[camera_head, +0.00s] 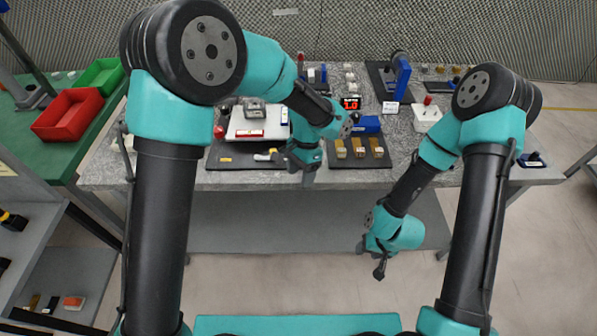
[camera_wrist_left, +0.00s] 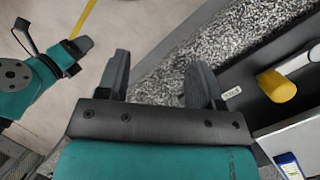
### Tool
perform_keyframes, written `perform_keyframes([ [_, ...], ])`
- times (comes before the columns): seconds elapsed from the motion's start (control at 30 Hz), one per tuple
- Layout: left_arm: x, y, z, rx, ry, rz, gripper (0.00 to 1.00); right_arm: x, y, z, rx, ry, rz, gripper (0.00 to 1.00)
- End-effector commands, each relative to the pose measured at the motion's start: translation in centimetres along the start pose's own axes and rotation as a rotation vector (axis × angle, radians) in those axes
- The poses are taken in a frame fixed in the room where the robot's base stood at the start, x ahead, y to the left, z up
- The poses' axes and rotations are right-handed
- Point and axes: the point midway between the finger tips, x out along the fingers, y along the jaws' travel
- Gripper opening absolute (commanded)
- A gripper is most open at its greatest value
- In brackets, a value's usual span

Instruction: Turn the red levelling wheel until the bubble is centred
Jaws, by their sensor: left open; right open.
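A red knob (camera_head: 219,131), which looks like the levelling wheel, sits at the left front corner of a white instrument (camera_head: 240,122) on a dark mat. A small red-and-white strip (camera_head: 250,133) shows on the instrument's front; I cannot make out a bubble. My left gripper (camera_head: 309,180) hangs at the bench's front edge, right of the instrument and apart from the knob. In the left wrist view its jaws (camera_wrist_left: 158,80) are open and empty. The red knob does not show there. My right gripper (camera_head: 380,272) is open and empty, low in front of the bench.
A yellow-ended tool (camera_wrist_left: 277,85) lies on the mat near my left gripper. Brass-coloured blocks (camera_head: 358,147) stand on a mat to the right, with a red-digit display (camera_head: 350,103) behind. A white box with a red knob (camera_head: 427,113) stands further right. Red tray (camera_head: 68,115) at left.

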Motion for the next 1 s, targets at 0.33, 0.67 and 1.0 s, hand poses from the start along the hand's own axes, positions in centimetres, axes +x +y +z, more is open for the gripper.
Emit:
perform_keyframes([
  [0.33, 0.0, 0.0, 0.0, 0.001, 0.000, 0.000, 0.60, 0.0, 0.0, 0.0, 0.000, 0.000, 0.000, 0.50],
  [0.67, -4.8, -6.0, 1.5, 0.194, 0.018, -0.108, 0.60, 0.0, 0.0, 0.0, 0.000, 0.000, 0.000, 0.50],
  [1.0, -16.2, -19.0, 9.2, 0.586, -0.109, -0.377, 0.60, 0.0, 0.0, 0.0, 0.000, 0.000, 0.000, 0.50],
])
